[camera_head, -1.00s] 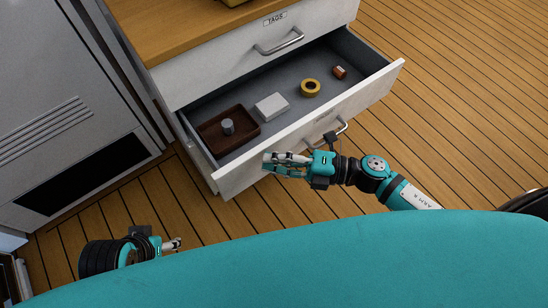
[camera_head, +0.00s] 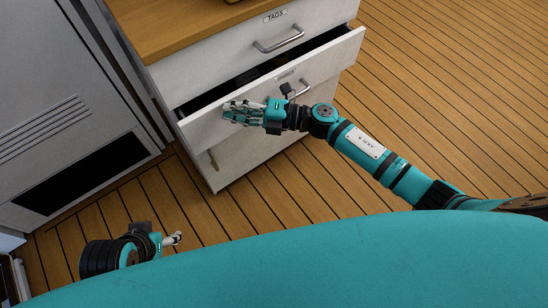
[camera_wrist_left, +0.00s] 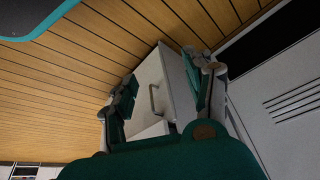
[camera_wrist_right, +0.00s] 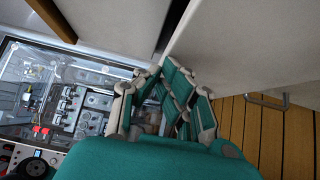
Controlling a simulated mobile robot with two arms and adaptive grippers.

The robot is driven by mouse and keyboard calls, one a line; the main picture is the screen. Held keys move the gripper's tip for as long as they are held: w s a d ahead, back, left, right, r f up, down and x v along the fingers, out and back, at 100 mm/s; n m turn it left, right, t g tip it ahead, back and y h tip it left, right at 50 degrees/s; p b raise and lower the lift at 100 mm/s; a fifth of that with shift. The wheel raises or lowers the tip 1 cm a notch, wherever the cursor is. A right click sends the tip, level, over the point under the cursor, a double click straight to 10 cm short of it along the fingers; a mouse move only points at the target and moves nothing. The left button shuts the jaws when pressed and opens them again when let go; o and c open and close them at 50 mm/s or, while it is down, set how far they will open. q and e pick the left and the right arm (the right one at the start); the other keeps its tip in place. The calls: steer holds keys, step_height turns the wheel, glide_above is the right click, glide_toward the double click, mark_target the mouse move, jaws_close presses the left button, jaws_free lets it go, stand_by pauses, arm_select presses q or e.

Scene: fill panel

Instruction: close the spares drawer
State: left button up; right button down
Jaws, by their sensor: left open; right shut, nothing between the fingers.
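The spares drawer (camera_head: 338,62) is the white drawer below the TAGS drawer (camera_head: 225,62) in the head view. It stands out a little, with a narrow dark gap above its front; its contents are almost wholly hidden. Its label is too small to read surely. My right gripper (camera_head: 229,111) is shut and empty at the left part of the drawer front; I cannot tell whether it touches. Its closed fingers also show in the right wrist view (camera_wrist_right: 162,82). My left gripper (camera_head: 176,239) is open and empty, low at the left, away from the drawer.
A wooden top (camera_head: 170,25) covers the white cabinet. A grey metal unit (camera_head: 60,95) with vents stands close on its left. A lower drawer handle (camera_head: 212,160) shows under the spares drawer. The plank floor (camera_head: 450,100) is clear at the right.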

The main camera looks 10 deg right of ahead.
mark_target(232, 99)
steer(key=w, duration=0.1)
steer(key=w+a, duration=0.1)
steer(key=w, duration=0.1)
steer(key=w+b, duration=0.1)
steer(key=shift+w+a+f, duration=0.1)
steer(key=shift+w+a, duration=0.1)
steer(key=shift+a, duration=0.2)
arm_select(q)
steer(key=w+d+r+t+h, duration=0.1)
steer(key=w+d+r+t, duration=0.1)
steer(key=w, duration=0.5)
steer(key=shift+w+d+r+t, duration=0.2)
steer(key=shift+r+t, duration=0.35)
steer(key=shift+t, duration=0.55)
arm_select(e)
steer(key=shift+w+r, duration=0.2)
steer(key=shift+w, duration=0.1)
steer(key=shift+r, duration=0.1)
arm_select(q)
steer(key=shift+s, duration=0.15)
